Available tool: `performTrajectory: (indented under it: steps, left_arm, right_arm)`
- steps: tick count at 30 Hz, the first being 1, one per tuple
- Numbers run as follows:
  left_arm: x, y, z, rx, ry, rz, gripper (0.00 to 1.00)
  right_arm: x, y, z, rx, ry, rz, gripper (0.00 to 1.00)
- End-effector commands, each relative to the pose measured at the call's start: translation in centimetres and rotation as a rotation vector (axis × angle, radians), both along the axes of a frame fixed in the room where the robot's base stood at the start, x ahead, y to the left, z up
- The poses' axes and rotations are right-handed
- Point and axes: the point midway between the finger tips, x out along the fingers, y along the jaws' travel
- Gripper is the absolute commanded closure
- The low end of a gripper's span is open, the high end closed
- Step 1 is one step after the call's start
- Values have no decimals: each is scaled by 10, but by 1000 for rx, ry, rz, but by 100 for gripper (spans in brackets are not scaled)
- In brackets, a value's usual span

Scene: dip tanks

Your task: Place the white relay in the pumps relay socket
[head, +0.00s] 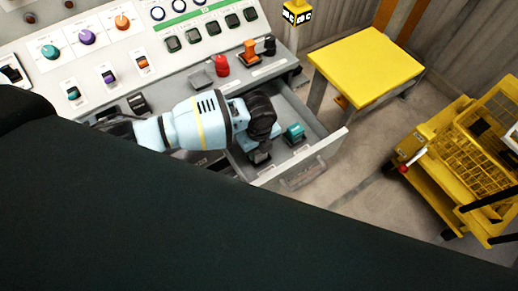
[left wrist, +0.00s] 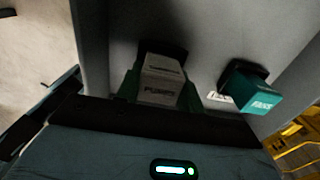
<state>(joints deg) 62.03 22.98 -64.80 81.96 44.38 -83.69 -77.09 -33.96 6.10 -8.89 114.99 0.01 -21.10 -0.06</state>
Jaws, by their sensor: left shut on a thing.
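The white relay (left wrist: 162,78), a pale block marked PUMPS and in shade, sits between the fingers of my left gripper (left wrist: 158,96) in the left wrist view. My left gripper (head: 259,138) is shut on it and points down into the open grey drawer (head: 322,146) in the head view. A dark socket (left wrist: 176,50) shows just behind the relay; I cannot tell whether the relay is fully seated in it. In the head view the gripper hides the relay. My right gripper is not in view.
A teal relay (head: 294,131) sits in the drawer to the right, and it reads FANS in the left wrist view (left wrist: 256,92). The control panel (head: 175,50) stands behind. A yellow table (head: 366,66) and yellow cart (head: 462,150) stand to the right.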

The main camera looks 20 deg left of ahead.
Motion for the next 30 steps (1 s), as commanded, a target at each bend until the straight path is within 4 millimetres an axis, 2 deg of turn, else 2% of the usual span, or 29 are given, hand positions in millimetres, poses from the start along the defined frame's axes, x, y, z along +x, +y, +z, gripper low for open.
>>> performTrajectory:
  steps: [2,14,15,19,30]
  left_arm:
    - [0,0,-7,1,1,-1,86]
    - [0,0,-11,1,-1,-1,86]
    - [0,0,-10,0,-1,-1,57]
    - [0,0,-10,1,-1,-1,40]
    - [1,0,-4,1,-2,-1,40]
  right_arm:
    - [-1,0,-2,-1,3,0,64]
    - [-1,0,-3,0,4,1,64]
    - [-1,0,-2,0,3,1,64]
    - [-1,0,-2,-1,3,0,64]
    - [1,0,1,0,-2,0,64]
